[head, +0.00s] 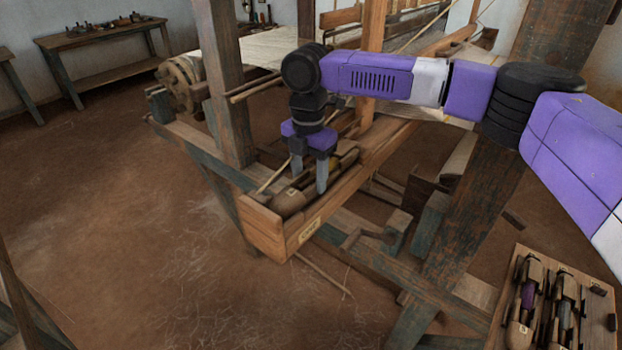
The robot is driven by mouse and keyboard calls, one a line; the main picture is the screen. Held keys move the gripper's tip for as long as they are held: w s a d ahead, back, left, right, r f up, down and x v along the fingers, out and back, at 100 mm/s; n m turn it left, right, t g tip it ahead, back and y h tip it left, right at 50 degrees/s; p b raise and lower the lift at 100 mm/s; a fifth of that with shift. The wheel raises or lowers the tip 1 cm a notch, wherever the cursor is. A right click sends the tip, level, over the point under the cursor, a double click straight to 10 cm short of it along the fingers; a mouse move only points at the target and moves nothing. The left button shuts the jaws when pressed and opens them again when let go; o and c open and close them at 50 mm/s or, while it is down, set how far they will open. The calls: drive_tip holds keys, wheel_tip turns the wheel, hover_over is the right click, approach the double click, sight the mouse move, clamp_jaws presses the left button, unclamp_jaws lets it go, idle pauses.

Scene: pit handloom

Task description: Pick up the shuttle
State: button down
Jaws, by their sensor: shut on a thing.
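A wooden shuttle (288,201) lies in the open-topped wooden box (268,231) at the near end of the loom's beam. It has a rounded, tan-brown near end. My gripper (309,180) points down over the box, with one finger on each side of the shuttle, and is shut on it. The shuttle still sits low, between the box walls. The right finger and the box's front wall hide part of it. The far part of the shuttle lies behind the gripper and is hard to make out.
A board (484,330) with more shuttles lies at the lower right. A loom post (224,90) stands left of my gripper, and another upright (372,60) stands behind it. A thin stick (272,177) leans by the box. A bench (100,35) stands far left.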

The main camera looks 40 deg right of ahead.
wheel_tip(320, 180, up, 19)
drive_tip(key=b, duration=0.2)
drive_tip(key=shift+r, duration=0.15)
idle(0.7)
